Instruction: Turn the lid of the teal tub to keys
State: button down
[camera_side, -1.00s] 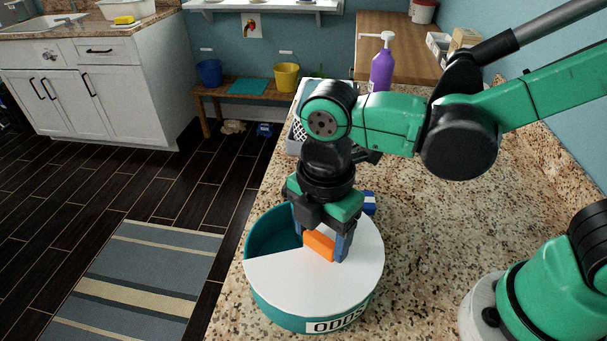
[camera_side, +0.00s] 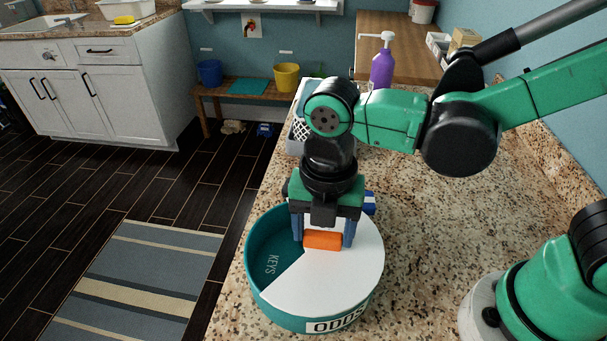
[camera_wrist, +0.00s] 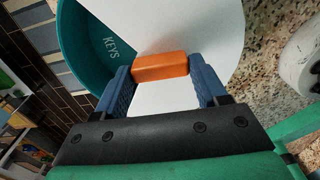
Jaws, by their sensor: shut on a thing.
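The teal tub (camera_side: 262,291) stands on the granite counter with a white lid (camera_side: 325,285) on top. A label reading roughly ODDS is on the tub's front. My gripper (camera_side: 323,241) points down over the lid, its blue fingers shut on the orange handle (camera_side: 322,241).
A blue-and-white item (camera_side: 369,203) lies just behind the tub, partly hidden by my gripper. A purple pump bottle (camera_side: 381,70) and a grey basket (camera_side: 296,140) stand farther back. The counter right of the tub is clear; its left edge drops to the floor.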

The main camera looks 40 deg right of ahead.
aim_at(323, 234)
dwell(0.3)
jog(key=shift+c, duration=0.2)
grip_release()
jog(key=shift+r, duration=0.1)
jog(key=shift+r, duration=2.7)
jog(key=d+m+t, duration=0.1)
jog(key=d+m, duration=0.1)
jog(key=m, duration=0.2)
jog(key=w+d+m+t, duration=0.1)
jog(key=d+m, duration=0.2)
jog(key=m, duration=0.2)
jog(key=w+d+m+t+y, duration=0.1)
jog(key=d+m, duration=0.1)
jog(key=m, duration=0.3)
jog(key=shift+w+d+t, duration=0.15)
jog(key=shift+d+t, duration=0.15)
jog(key=shift+d, duration=0.1)
jog(key=d+m+t+h, duration=0.1)
jog(key=d+m+t, duration=0.2)
jog(key=m, duration=1)
jog(key=d, duration=0.3)
jog(key=shift+w+d+t, duration=0.3)
jog(key=shift+d, duration=0.05)
